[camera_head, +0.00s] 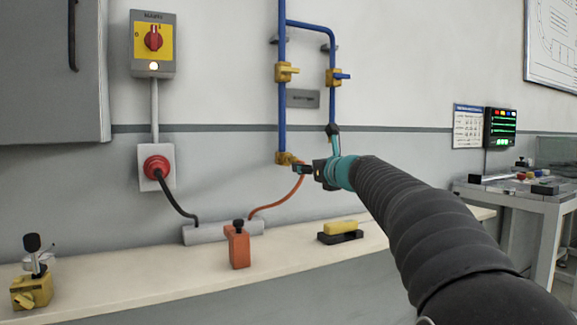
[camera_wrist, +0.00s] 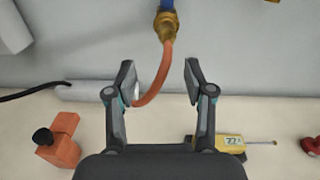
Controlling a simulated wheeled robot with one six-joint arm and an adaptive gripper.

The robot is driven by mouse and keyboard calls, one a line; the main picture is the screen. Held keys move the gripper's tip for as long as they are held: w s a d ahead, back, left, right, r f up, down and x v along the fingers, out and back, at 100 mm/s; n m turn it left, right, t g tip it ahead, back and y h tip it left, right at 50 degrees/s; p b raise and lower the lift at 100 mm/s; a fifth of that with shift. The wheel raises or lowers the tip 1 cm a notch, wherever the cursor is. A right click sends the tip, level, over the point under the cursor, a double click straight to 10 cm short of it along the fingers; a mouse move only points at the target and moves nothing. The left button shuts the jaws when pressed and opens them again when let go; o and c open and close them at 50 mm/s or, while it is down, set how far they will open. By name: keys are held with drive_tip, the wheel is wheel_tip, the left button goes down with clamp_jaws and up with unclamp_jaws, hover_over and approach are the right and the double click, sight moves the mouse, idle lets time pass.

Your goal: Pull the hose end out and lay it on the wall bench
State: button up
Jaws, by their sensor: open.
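An orange hose (camera_head: 278,207) runs from a brass fitting (camera_head: 287,158) under the left blue pipe down to a grey tube-like piece lying on the wall bench (camera_head: 120,299). In the wrist view the hose (camera_wrist: 167,62) hangs below the fitting (camera_wrist: 165,24), its upper end at the fitting. My gripper (camera_head: 301,169) is just right of the fitting in the head view. In the wrist view my gripper (camera_wrist: 160,78) is open, with the hose showing between its fingers; whether it touches either finger I cannot tell. The hose's lower end passes behind the left finger.
On the bench are the grey piece (camera_head: 205,233), an orange block (camera_head: 238,247) with a black knob, a yellow meter (camera_head: 341,227) and a yellow base (camera_head: 31,291). A black cable (camera_head: 178,203) runs to a red plug (camera_head: 156,167). Bare bench lies at the left.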

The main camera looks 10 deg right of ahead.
sight(295, 161)
drive_tip(key=shift+w+d+r+m+t, duration=0.25)
drive_tip(key=shift+w+d+m+t, duration=0.1)
drive_tip(key=shift+w+m, duration=0.15)
drive_tip(key=p+x, duration=0.3)
drive_tip(key=x, duration=0.5)
drive_tip(key=shift+p, duration=0.4)
drive_tip(key=shift+w+a+f, duration=0.1)
drive_tip(key=shift+w+a, duration=0.1)
drive_tip(key=shift+w, duration=0.2)
drive_tip(key=shift+p, duration=0.3)
idle(0.4)
clamp_jaws()
drive_tip(key=shift+s, duration=0.1)
